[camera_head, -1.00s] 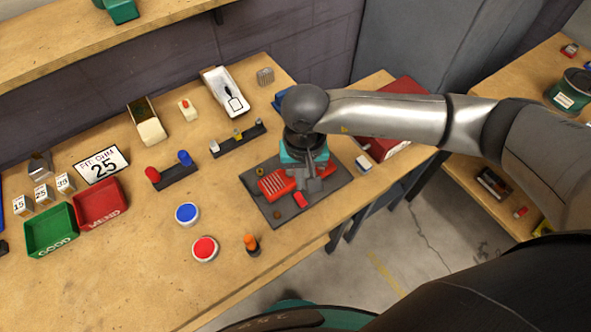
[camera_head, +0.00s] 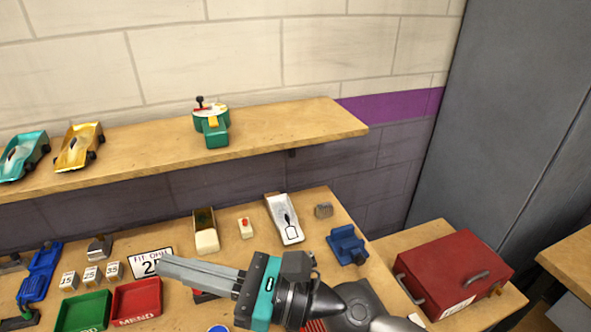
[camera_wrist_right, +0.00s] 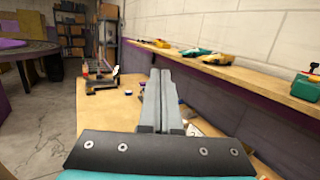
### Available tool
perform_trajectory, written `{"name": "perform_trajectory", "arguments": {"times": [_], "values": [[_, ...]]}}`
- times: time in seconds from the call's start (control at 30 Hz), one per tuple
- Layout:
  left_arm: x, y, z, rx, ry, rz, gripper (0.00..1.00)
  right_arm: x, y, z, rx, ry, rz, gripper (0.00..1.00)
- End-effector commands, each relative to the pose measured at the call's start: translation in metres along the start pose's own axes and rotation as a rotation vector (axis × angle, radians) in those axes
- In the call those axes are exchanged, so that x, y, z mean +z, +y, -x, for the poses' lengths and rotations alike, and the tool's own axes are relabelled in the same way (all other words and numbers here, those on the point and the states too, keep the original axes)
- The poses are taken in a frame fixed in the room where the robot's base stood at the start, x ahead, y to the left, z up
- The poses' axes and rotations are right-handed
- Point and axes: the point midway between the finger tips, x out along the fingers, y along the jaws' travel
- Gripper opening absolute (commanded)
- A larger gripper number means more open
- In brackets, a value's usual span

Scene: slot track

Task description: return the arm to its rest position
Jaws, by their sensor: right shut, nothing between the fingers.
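My right gripper (camera_head: 163,268) is raised above the workbench in the head view, with its fingers pointing left. Its grey fingers lie together with nothing between them. They also show closed in the right wrist view (camera_wrist_right: 160,85), pointing out along the bench. My left gripper does not show in either view.
A wall shelf (camera_head: 300,118) carries toy cars and a green device (camera_head: 211,125). Green (camera_head: 82,312) and red (camera_head: 137,302) trays lie on the bench, with a blue vise (camera_head: 347,245) further right. A red toolbox (camera_head: 455,270) stands at the right.

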Motion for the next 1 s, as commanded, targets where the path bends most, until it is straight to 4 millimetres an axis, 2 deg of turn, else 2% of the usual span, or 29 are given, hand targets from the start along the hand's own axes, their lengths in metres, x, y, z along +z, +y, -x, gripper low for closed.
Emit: {"name": "perform_trajectory", "arguments": {"times": [0.03, 0.1, 0.23, 0.37, 0.5, 0.57, 0.67, 0.8, 0.87, 0.9, 1.0], "values": [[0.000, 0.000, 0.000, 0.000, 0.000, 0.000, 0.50, 0.018, -0.014, 0.004, -0.088, -0.089, -0.129, 0.00], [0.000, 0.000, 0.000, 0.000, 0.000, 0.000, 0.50, 0.038, -0.040, 0.015, -0.216, -0.214, -0.316, 0.00], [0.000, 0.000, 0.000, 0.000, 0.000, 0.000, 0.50, 0.056, -0.088, 0.052, -0.445, -0.442, -0.669, 0.00], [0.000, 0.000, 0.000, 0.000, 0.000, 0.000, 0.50, 0.045, -0.129, 0.105, -0.670, -0.670, -1.020, 0.00], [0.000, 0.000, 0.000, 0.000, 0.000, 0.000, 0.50, 0.007, -0.152, 0.170, -0.914, -0.917, -1.384, 0.00], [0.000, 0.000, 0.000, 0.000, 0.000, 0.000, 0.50, -0.015, -0.152, 0.197, -1.019, -1.023, -1.533, 0.00], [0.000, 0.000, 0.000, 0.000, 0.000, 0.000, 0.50, -0.057, -0.141, 0.239, -1.204, -1.202, -1.767, 0.00], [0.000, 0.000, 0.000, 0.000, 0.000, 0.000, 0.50, -0.112, -0.101, 0.288, -1.472, -1.449, -2.046, 0.00], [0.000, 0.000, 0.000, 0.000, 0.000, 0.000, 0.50, -0.132, -0.079, 0.303, -1.584, -1.542, -2.137, 0.00], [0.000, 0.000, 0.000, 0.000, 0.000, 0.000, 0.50, -0.142, -0.064, 0.310, 1.618, 1.564, 2.143, 0.00], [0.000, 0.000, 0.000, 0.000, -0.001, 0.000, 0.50, -0.163, -0.027, 0.326, 1.547, 1.466, 1.946, 0.00]]}}
